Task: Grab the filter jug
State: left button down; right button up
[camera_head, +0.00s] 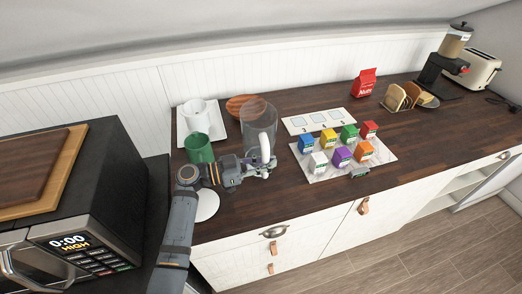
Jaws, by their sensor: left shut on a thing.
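The filter jug (257,122) is a clear grey jug with a white handle, standing upright on the dark wooden counter (300,190). My left gripper (264,166) is at the lower part of the handle, on the jug's near side, and is shut on it. The gripper and wrist hide the jug's lower part, so I cannot tell whether its base touches the counter. My right gripper is out of the picture.
Several coloured boxes stand on a pale board (322,174) to the right. A microwave (110,200) is at the left. Bare counter lies at the front right.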

aim_at(268, 154)
pick_arm(q)
jog(key=shift+r, duration=0.15)
jog(key=shift+r+p, duration=0.45)
jog(key=shift+r, duration=0.3)
jog(key=shift+r+p, duration=0.5)
jog(key=shift+r, duration=0.45)
jog(key=s+a+r+p, duration=0.2)
jog(key=s+a+r, duration=0.7)
jog(key=s, duration=0.1)
jog(key=shift+s+r+p, duration=0.15)
jog(key=shift+s+p, duration=0.1)
jog(key=shift+p, duration=0.15)
jog(key=shift+a, duration=0.1)
